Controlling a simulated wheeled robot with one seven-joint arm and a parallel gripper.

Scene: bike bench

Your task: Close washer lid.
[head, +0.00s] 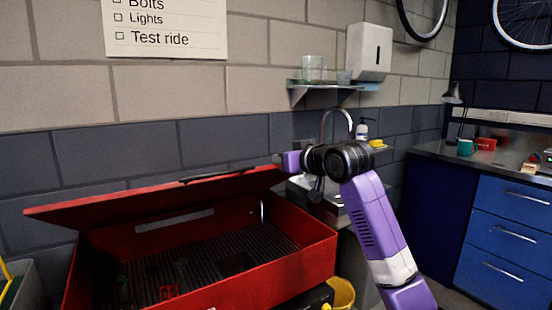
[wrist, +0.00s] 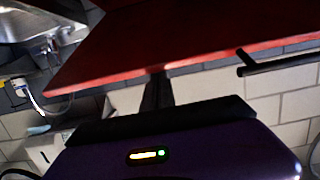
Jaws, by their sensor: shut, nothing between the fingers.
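The washer is a red open-topped box (head: 300,268) with a dark ribbed floor, at the lower left of the head view. Its red lid (head: 150,198) is partly open, hinged up and tilted above the box, with a black handle bar on its upper edge. The lid (wrist: 190,45) also shows large in the wrist view, with the bar at right. My gripper (head: 276,159) is shut and empty at the right end of the lid's upper edge. In the wrist view, its fingers (wrist: 157,78) reach the lid's edge; whether they touch cannot be told.
A sink with a curved tap (head: 338,112) stands behind my wrist. A glass shelf (head: 325,84) and a white dispenser (head: 369,52) hang above. A yellow bucket (head: 342,292) is right of the washer. A blue drawer cabinet (head: 505,225) stands at right.

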